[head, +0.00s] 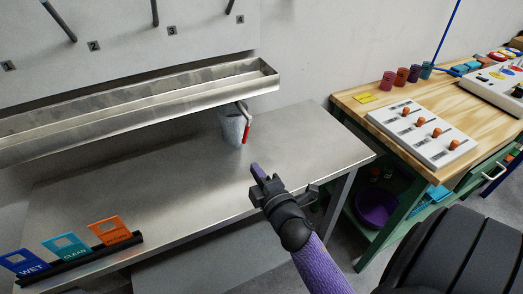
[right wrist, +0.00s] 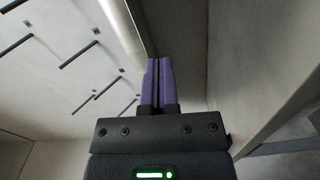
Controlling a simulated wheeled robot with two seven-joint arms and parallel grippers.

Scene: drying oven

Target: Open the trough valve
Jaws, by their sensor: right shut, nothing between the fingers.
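The metal trough (head: 150,100) runs along the wall above the steel table. The trough valve has a red handle (head: 246,132) that hangs down from a spout at the trough's right end. A grey bucket (head: 230,127) stands on the table under the spout, partly behind the handle. My right gripper (head: 257,172) is shut and empty, in front of and below the red handle, apart from it. Its purple fingers (right wrist: 158,83) are together in the right wrist view, with the trough's side (right wrist: 130,25) beside them; the valve cannot be made out there. My left gripper is not in view.
The steel table (head: 150,175) is mostly clear. A rack of WET, CLEAN and orange tags (head: 75,258) is at its front left. Pegs (head: 58,20) stick out of the wall panel above. A wooden bench (head: 400,150) with a switch panel (head: 425,133) stands at right.

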